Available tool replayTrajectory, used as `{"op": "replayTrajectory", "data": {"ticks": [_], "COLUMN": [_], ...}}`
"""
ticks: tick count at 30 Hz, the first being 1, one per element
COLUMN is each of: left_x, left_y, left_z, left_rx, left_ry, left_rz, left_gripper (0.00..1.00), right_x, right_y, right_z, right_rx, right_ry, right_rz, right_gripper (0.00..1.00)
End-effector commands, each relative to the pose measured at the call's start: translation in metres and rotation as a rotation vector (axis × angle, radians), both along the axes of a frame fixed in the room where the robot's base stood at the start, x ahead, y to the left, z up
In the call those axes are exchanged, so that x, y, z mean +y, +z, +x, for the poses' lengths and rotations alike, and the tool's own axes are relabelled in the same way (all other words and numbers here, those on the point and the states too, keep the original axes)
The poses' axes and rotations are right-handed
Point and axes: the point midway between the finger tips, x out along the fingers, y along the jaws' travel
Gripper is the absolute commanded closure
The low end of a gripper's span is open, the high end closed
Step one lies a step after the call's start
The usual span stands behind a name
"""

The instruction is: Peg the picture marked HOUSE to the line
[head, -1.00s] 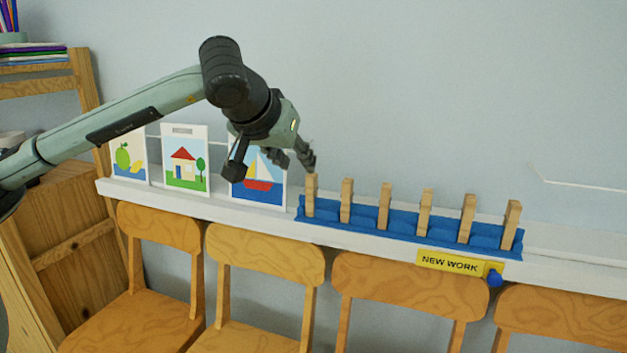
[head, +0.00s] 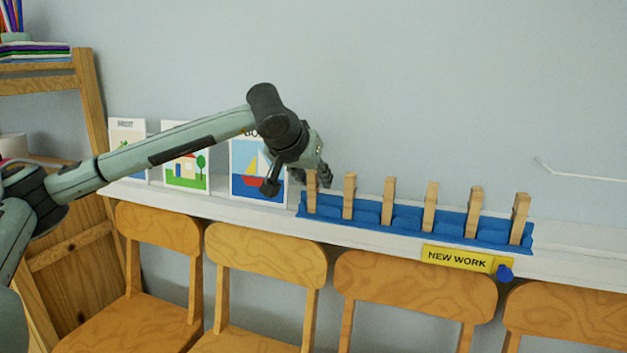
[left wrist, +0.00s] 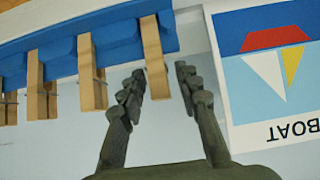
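The house picture (head: 187,178) leans on the white ledge against the wall, its upper part hidden by my left arm. Several wooden pegs stand upright in a blue rack (head: 400,216) on the ledge. My left gripper (head: 322,177) is at the leftmost peg (head: 312,197). In the left wrist view the left gripper (left wrist: 158,76) is open, with the end peg (left wrist: 154,58) between its spread fingertips and a gap visible beside it. A thin white line (head: 580,184) shows on the wall at right. My right gripper is not in view.
The boat picture (head: 245,180) stands just left of the rack and shows in the wrist view (left wrist: 262,75). A fruit picture (head: 128,138) is at far left. Wooden chairs (head: 265,255) stand below the ledge. A yellow NEW WORK label (head: 458,259) hangs on its front.

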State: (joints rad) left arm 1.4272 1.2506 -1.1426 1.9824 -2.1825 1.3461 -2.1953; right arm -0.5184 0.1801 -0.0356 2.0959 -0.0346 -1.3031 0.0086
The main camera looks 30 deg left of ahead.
Motion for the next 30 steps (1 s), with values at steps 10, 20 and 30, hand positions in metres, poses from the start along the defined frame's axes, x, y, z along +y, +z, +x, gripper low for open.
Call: {"op": "replayTrajectory", "data": {"ticks": [10, 20, 30], "left_x": [0.0, 0.0, 0.0], "left_y": [0.0, 0.007, 0.024], "left_z": [0.0, 0.0, 0.0], "left_rx": [0.0, 0.0, 0.001], "left_ry": [0.0, 0.0, 0.0], "left_rz": [0.0, 0.0, 0.0], "left_gripper": [0.99, 1.0, 1.0], "right_x": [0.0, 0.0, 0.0], "right_y": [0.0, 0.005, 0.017], "right_z": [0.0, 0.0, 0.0], "right_rx": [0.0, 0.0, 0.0], "right_ry": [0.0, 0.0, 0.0], "right_rz": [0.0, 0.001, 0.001], "right_gripper": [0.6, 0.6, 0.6]}}
